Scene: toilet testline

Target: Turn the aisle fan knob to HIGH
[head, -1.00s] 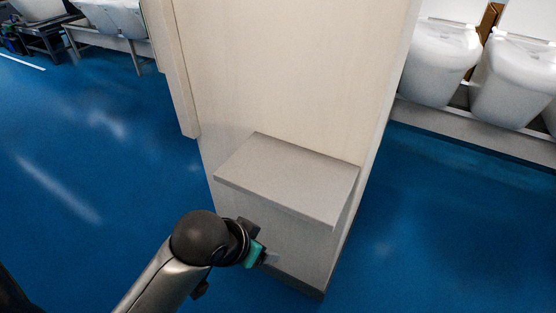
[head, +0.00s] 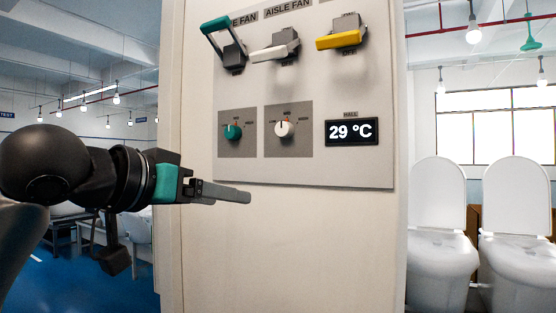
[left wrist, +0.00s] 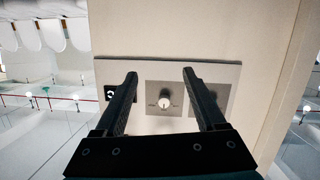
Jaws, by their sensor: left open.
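The white knob (head: 284,128) sits on a grey square plate below the lever labelled AISLE FAN (head: 289,12). The small words around the knob are too fine to read, so its setting is unclear. In the left wrist view the white knob (left wrist: 164,103) shows between my fingers, beyond them and untouched. My left gripper (head: 243,195) reaches in from the left, below the knobs and apart from the panel. Its jaws are open and empty in the left wrist view (left wrist: 160,73). My right gripper is not in view.
A green knob (head: 233,131) is left of the white one. A 29 °C display (head: 352,131) is to the right. Green (head: 214,26), white (head: 274,52) and yellow (head: 341,40) levers stick out above. White toilets (head: 440,245) stand at right.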

